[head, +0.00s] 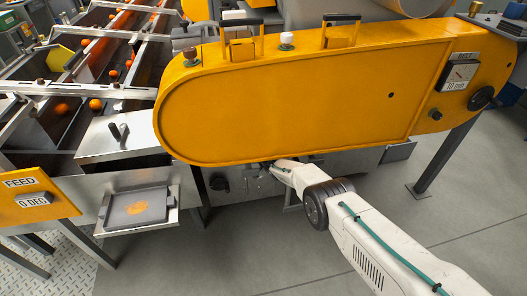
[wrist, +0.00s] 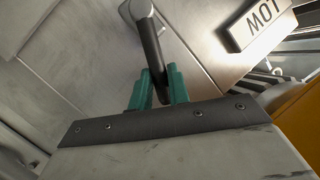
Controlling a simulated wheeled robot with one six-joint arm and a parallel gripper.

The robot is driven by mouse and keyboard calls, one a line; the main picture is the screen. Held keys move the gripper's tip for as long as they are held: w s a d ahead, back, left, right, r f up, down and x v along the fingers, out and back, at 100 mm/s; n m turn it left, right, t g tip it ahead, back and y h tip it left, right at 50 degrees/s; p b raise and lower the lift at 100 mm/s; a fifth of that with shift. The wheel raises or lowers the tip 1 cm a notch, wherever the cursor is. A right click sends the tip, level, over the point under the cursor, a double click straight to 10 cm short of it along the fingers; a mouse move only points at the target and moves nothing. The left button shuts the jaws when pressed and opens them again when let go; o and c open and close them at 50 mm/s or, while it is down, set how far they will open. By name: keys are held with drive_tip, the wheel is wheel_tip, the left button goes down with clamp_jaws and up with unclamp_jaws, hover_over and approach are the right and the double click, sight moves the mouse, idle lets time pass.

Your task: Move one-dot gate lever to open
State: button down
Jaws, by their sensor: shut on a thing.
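In the wrist view a dark lever (wrist: 151,42) runs down from a silver pivot (wrist: 141,9) on a metal panel. My gripper (wrist: 160,88) has its two green fingers on either side of the lever's lower end and is shut on it. No dot mark shows on the lever or near it, so I cannot tell from the pictures which gate it belongs to. In the head view my arm reaches under the large yellow cover (head: 300,95). My gripper's tip and the lever are too small and too covered there to make out.
A plate reading LOW (wrist: 263,25) appears upside down right of the lever. The yellow cover hangs just above my arm. A metal tray (head: 109,222) with an orange stain and a FEED panel (head: 45,215) stand left. Oranges (head: 96,104) lie in the upper-left channels. The floor (head: 230,255) in front is clear.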

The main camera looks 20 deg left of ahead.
drive_tip(key=shift+s+a+f, duration=0.15)
drive_tip(key=shift+s+f, duration=0.15)
drive_tip(key=shift+s, duration=0.05)
drive_tip(key=c, duration=1.3)
unclamp_jaws()
drive_tip(key=shift+f, duration=0.1)
drive_tip(key=shift+c, duration=0.2)
drive_tip(key=shift+w+d+r, duration=0.2)
drive_tip(key=shift+w+d, duration=0.1)
drive_tip(key=shift+d, duration=0.05)
drive_tip(key=v, duration=0.7)
drive_tip(key=shift+s+d, duration=0.2)
drive_tip(key=shift+s, duration=0.05)
